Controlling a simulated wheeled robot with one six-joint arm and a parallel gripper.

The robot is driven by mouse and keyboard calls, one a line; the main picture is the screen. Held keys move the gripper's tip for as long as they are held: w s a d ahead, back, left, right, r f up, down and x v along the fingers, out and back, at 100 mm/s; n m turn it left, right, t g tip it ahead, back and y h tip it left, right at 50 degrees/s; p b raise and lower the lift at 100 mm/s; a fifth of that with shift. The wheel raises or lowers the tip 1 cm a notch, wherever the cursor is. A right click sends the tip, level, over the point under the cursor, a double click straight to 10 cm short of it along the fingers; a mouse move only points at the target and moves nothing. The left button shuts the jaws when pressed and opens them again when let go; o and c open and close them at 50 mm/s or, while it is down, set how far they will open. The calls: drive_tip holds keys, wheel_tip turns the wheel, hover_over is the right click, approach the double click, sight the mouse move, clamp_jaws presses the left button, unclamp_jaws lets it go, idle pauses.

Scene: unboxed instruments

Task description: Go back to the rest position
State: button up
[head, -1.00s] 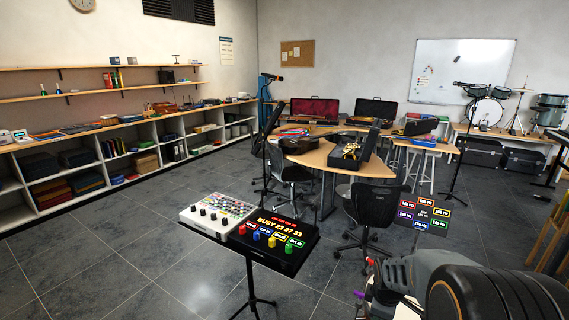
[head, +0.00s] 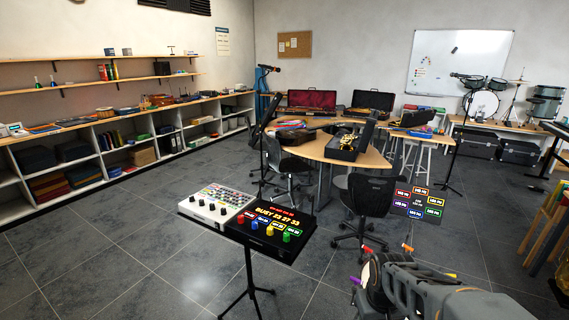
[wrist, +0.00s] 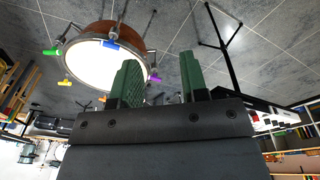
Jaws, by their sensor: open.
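My gripper (wrist: 158,82) shows in the wrist view with its two green fingers apart and nothing between them. In that view a round drum (wrist: 95,62) with a white head, wooden shell and coloured clips lies beyond the fingers to the left. In the head view my arm comes in at the lower right, and my fingers cannot be made out there. Coloured clips show around my arm, with much of the drum hidden behind it.
A black panel with coloured buttons (head: 270,232) and a white knob box (head: 215,206) sit on a stand at centre. A lit display (head: 418,203) stands near my arm. Behind are a black chair (head: 362,205) and a wooden table (head: 372,160). Floor at left is clear.

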drive_tip(key=s+a+r+t, duration=0.2)
drive_tip(key=s+a+r, duration=0.1)
drive_tip(key=r, duration=0.4)
drive_tip(key=shift+s+a+m+t, duration=0.3)
drive_tip(key=shift+s+m+t, duration=0.1)
drive_tip(key=shift+s, duration=0.45)
